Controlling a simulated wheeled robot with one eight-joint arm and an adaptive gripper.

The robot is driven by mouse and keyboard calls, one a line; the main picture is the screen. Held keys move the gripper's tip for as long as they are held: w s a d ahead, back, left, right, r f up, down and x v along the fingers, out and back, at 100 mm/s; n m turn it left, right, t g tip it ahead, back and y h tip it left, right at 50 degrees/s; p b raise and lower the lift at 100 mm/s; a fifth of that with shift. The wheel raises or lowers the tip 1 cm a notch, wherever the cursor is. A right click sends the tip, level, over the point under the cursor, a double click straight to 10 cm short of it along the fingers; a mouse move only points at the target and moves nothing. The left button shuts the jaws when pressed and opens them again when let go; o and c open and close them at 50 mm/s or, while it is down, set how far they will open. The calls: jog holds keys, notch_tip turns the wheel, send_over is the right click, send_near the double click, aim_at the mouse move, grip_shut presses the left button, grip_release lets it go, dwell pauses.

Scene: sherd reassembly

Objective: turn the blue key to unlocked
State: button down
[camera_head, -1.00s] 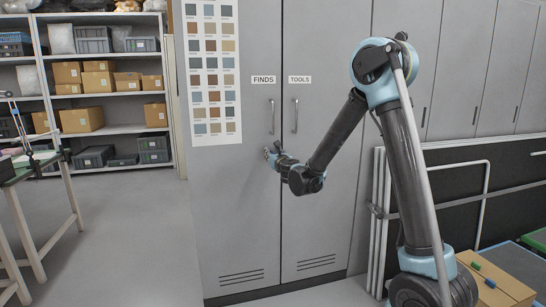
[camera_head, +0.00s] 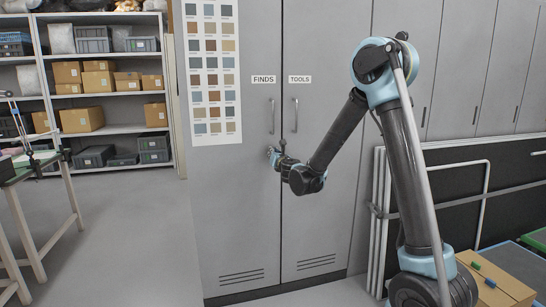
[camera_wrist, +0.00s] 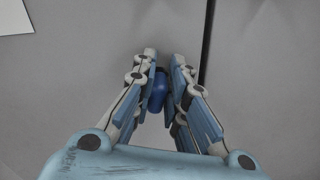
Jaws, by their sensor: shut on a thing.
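The blue key (camera_wrist: 157,92) shows in the wrist view, standing out from the grey cabinet door. My gripper (camera_wrist: 164,72) is shut on it, with a finger on each side of its blue head. In the head view my gripper (camera_head: 272,153) is at the FINDS door (camera_head: 235,190), just below that door's handle and left of the seam between the doors. The key is too small and covered to make out there. The lock face around the key is hidden by my fingers, so I cannot tell the key's angle against any marks.
The TOOLS door (camera_head: 325,215) with its own handle (camera_head: 295,116) is right of the seam. A colour chart (camera_head: 212,75) hangs on the left of the FINDS door. Shelves with boxes stand at the far left. A cardboard box (camera_head: 500,285) is at the lower right.

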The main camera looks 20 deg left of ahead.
jog(key=m, duration=0.3)
jog(key=shift+w+d+f+m, duration=0.1)
jog(key=shift+d+m, duration=0.1)
jog(key=shift+m, duration=0.2)
jog(key=m, duration=0.3)
jog(key=shift+d+f+m, duration=0.15)
jog(key=shift+m, duration=0.15)
jog(key=shift+w+d+f+m, duration=0.1)
jog(key=shift+f+m, duration=0.05)
jog(key=shift+m, duration=1.15)
jog(key=shift+d+f+m, duration=0.1)
jog(key=shift+m, duration=1.2)
jog(key=shift+w+f+m, duration=0.1)
jog(key=shift+f+m, duration=0.05)
jog(key=shift+m, duration=1.15)
jog(key=c, duration=1.6)
grip_release()
jog(key=shift+s, duration=0.1)
jog(key=v, duration=1.1)
jog(key=shift+s+d, duration=0.3)
